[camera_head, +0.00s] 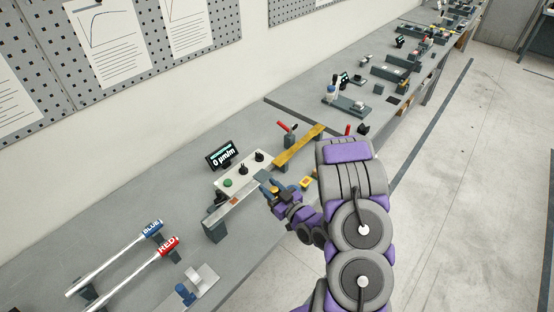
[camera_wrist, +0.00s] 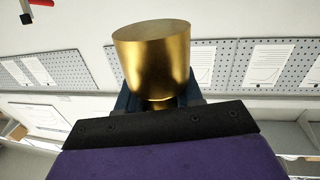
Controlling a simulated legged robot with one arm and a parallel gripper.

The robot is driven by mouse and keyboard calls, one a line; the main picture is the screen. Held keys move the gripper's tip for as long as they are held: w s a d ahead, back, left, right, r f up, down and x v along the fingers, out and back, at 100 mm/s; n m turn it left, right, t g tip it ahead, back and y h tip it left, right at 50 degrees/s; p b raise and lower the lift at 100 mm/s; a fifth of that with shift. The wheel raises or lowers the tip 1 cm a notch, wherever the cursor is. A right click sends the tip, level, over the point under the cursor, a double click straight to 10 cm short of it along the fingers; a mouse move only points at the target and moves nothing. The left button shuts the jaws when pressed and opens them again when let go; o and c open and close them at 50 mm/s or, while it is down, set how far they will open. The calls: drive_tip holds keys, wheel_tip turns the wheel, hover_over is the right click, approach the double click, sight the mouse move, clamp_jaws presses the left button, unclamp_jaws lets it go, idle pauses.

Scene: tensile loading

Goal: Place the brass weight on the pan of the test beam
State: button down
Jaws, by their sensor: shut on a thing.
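The brass weight (camera_wrist: 153,62) is a shiny gold cylinder with a narrower neck below it. It fills the upper middle of the wrist view, gripped at its neck between the dark blue fingers of my gripper (camera_wrist: 158,102). In the head view my gripper (camera_head: 268,188) is beside the bench fixture, over the right end of a flat grey beam (camera_head: 228,206) with an orange patch. I cannot make out the weight clearly there. I cannot pick out the pan; it may be hidden by my gripper or arm.
A panel with knobs and a green button (camera_head: 240,174) and a display reading 0 µm/m (camera_head: 225,158) stand behind the beam. A yellow bar (camera_head: 298,145) lies beyond. Blue-labelled (camera_head: 115,258) and red-labelled (camera_head: 135,272) rods lie at left. The bench's front edge runs under my arm.

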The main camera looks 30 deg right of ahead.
drive_tip(key=b, duration=0.1)
drive_tip(key=w+b, duration=0.1)
drive_tip(key=b, duration=0.1)
drive_tip(key=shift+w+a+r, duration=0.1)
drive_tip(key=shift+w+a, duration=0.2)
drive_tip(key=shift+a, duration=0.05)
drive_tip(key=w+d+b, duration=0.1)
drive_tip(key=w+b, duration=0.2)
drive_tip(key=w, duration=0.1)
drive_tip(key=w+d+b, duration=0.2)
drive_tip(key=w+b, duration=0.1)
drive_tip(key=w, duration=0.2)
drive_tip(key=w+d+b, duration=0.1)
drive_tip(key=w+b, duration=0.3)
drive_tip(key=w, duration=0.1)
drive_tip(key=shift+w+d+f, duration=0.15)
drive_tip(key=shift+d+f, duration=0.1)
drive_tip(key=shift+f, duration=0.1)
drive_tip(key=shift+w+f, duration=0.1)
drive_tip(key=shift+f, duration=0.2)
wheel_tip(320, 180, down, 3)
drive_tip(key=b, duration=0.2)
drive_tip(key=shift+d+f+b, duration=0.1)
drive_tip(key=shift+f+b, duration=0.05)
drive_tip(key=shift+b, duration=0.15)
